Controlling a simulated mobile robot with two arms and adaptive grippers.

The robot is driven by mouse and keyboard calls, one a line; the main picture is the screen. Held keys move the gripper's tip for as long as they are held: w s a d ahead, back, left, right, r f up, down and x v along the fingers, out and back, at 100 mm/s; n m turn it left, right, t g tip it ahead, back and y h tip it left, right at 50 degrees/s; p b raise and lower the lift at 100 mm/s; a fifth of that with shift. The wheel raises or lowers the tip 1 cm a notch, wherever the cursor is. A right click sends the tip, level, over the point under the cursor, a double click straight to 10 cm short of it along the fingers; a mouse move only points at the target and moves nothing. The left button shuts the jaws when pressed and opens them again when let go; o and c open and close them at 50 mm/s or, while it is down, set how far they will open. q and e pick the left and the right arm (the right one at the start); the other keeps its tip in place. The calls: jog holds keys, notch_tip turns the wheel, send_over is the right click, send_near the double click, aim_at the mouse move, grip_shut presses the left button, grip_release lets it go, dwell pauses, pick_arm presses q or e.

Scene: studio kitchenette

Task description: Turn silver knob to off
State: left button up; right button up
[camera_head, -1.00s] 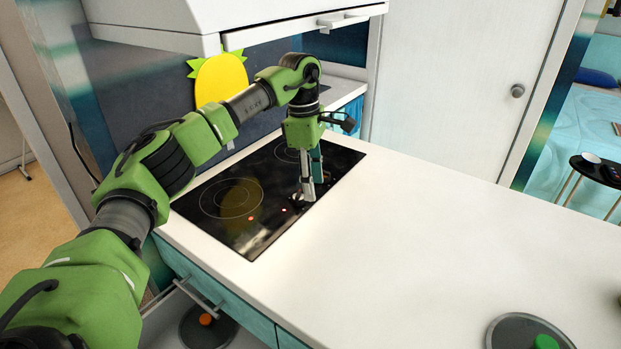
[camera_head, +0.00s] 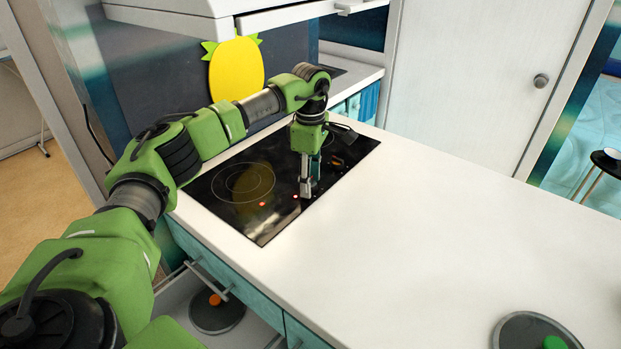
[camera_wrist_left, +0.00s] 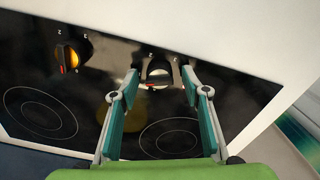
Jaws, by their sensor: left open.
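The silver knob (camera_wrist_left: 158,74) shows in the left wrist view at the edge of the black cooktop (camera_head: 262,228), with a small red mark on its lower side. My left gripper (camera_head: 307,190) points down over the cooktop's front edge in the head view. Its open fingers (camera_wrist_left: 161,80) stand on either side of the silver knob in the left wrist view; whether they touch it I cannot tell. In the head view the fingers hide the knob. A second knob (camera_wrist_left: 67,57), orange-lit with a red mark, lies to the left. My right gripper is out of view.
White counter (camera_head: 400,240) to the right of the cooktop is mostly clear. A pot lid with a green knob (camera_head: 553,342) lies at its front right. A drawer below stands open with an orange-knobbed lid (camera_head: 215,300). A range hood (camera_head: 250,15) hangs above.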

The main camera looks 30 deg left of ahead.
pick_arm(q)
jog(key=c, duration=1.1)
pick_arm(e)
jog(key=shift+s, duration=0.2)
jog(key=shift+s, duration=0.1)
pick_arm(q)
jog(key=shift+n, duration=0.4)
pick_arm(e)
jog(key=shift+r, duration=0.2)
pick_arm(q)
jog(key=shift+n+p, duration=0.6)
jog(key=shift+n, duration=0.4)
jog(key=n+p, duration=0.1)
jog(key=n, duration=0.2)
jog(key=shift+n, duration=0.3)
jog(key=n+p, duration=0.1)
jog(key=n, duration=0.3)
jog(key=shift+w+n+p, duration=0.1)
jog(key=shift+n+p, duration=0.4)
jog(key=shift+n, duration=1.2)
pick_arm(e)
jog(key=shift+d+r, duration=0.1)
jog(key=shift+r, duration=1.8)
